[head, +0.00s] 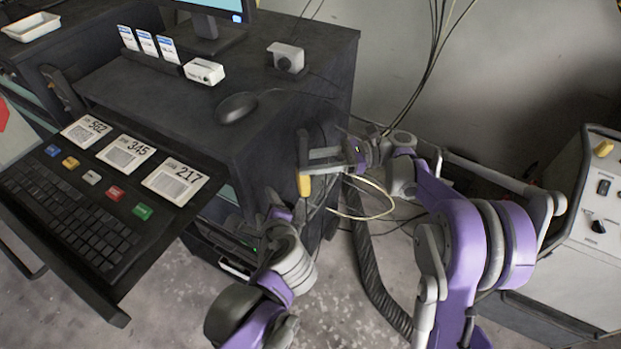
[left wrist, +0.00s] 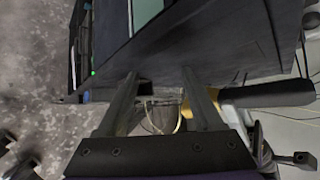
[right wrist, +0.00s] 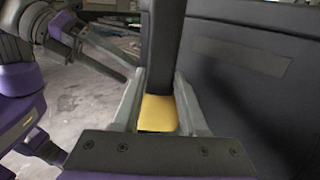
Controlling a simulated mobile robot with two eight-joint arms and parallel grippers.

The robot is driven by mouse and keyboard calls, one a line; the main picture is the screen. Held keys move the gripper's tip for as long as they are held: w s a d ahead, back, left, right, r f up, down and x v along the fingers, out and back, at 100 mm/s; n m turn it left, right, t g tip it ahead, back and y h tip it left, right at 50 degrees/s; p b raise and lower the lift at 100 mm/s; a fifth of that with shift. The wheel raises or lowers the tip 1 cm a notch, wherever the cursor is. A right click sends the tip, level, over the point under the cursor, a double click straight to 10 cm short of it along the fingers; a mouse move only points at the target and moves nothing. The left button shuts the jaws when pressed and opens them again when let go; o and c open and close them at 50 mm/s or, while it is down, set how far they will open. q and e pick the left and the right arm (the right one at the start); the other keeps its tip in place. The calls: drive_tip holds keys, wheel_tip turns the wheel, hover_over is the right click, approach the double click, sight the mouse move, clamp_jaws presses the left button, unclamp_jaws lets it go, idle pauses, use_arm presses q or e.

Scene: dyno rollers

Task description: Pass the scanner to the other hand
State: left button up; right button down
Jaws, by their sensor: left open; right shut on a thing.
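The scanner is a long dark bar with a yellow part. In the head view its yellow part (head: 304,185) hangs just below my right gripper (head: 318,160), beside the desk's right side. In the right wrist view the scanner (right wrist: 158,112) sits between the fingers of my right gripper (right wrist: 158,100), which is shut on it. My left gripper (head: 279,203) is open, lower and to the left of the scanner. In the left wrist view the scanner's yellow part (left wrist: 235,97) shows beyond the right finger of my left gripper (left wrist: 165,88); no grip on it shows.
The dark desk (head: 285,118) stands close to both grippers. A pull-out shelf with a keyboard (head: 65,215) and numbered cards (head: 175,181) lies left. Loose cables (head: 372,205) hang behind the grippers. A pale control cabinet (head: 570,270) stands at the right.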

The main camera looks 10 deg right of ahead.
use_arm(q)
drive_tip(key=d+r+m+t+h, duration=0.2)
drive_tip(key=d+r+m+t, duration=0.7)
drive_tip(key=m, duration=0.5)
drive_tip(key=w, duration=0.4)
drive_tip(key=w+g, duration=0.1)
drive_tip(key=w, duration=0.3)
drive_tip(key=w+f+g, duration=0.1)
drive_tip(key=w, duration=0.2)
drive_tip(key=shift+w+d+f, duration=0.1)
drive_tip(key=shift+w+d, duration=0.05)
drive_tip(key=shift+w, duration=0.25)
drive_tip(key=c, duration=1)
drive_tip(key=shift+d, duration=0.1)
clamp_jaws()
use_arm(e)
drive_tip(key=shift+a, duration=0.15)
drive_tip(key=shift+c, duration=1.8)
unclamp_jaws()
